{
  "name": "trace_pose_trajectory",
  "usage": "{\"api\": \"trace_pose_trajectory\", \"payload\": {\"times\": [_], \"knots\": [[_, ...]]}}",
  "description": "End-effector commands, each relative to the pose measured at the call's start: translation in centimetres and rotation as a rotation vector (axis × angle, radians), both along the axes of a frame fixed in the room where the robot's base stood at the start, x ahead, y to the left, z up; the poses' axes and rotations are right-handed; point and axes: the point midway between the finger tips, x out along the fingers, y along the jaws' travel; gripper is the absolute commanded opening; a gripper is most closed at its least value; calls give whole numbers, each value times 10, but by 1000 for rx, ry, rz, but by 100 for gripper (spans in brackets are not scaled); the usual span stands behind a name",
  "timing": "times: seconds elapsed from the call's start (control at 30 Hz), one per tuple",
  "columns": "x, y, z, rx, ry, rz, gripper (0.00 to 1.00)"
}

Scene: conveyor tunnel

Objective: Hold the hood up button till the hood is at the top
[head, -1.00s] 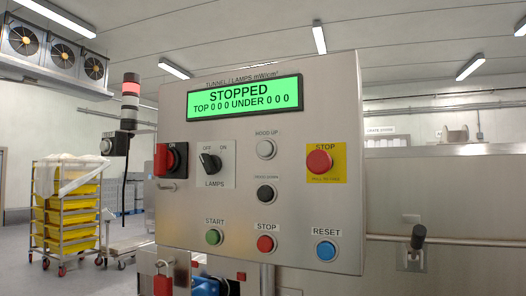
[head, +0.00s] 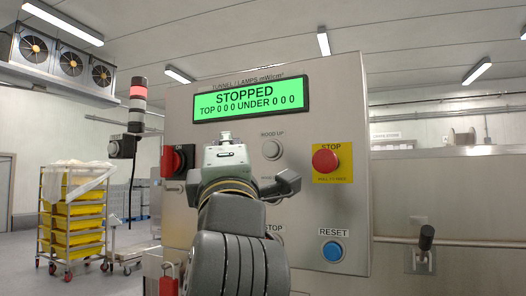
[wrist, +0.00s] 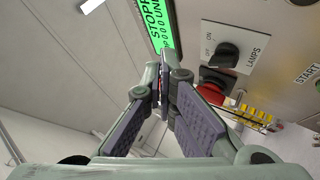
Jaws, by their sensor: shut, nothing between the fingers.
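The hood up button (head: 272,149) is a round pale grey button on the steel control panel (head: 340,110), under its "HOOD UP" label in the head view. It is uncovered there, and I cannot see it in the wrist view. My gripper (wrist: 164,88) is shut and empty in the wrist view, its fingertips in front of the panel near the display's edge. In the head view my arm stands before the panel, left of and below the button, and hides the fingertips. The hood down button, lamps knob and start button are hidden there.
The green display (head: 248,98) reads "STOPPED". A red stop button on yellow (head: 325,160) sits right of the hood up button, and a blue reset button (head: 333,251) below. The lamps knob (wrist: 222,55) shows in the wrist view. A yellow-crate trolley (head: 76,220) stands left.

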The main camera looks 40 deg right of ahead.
Motion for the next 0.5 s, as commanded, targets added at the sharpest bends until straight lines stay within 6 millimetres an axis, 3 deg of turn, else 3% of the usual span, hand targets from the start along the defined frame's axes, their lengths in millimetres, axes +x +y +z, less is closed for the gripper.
{"api": "trace_pose_trajectory", "payload": {"times": [0.5], "knots": [[-3,-10,0,-4,17,-21,0]]}}
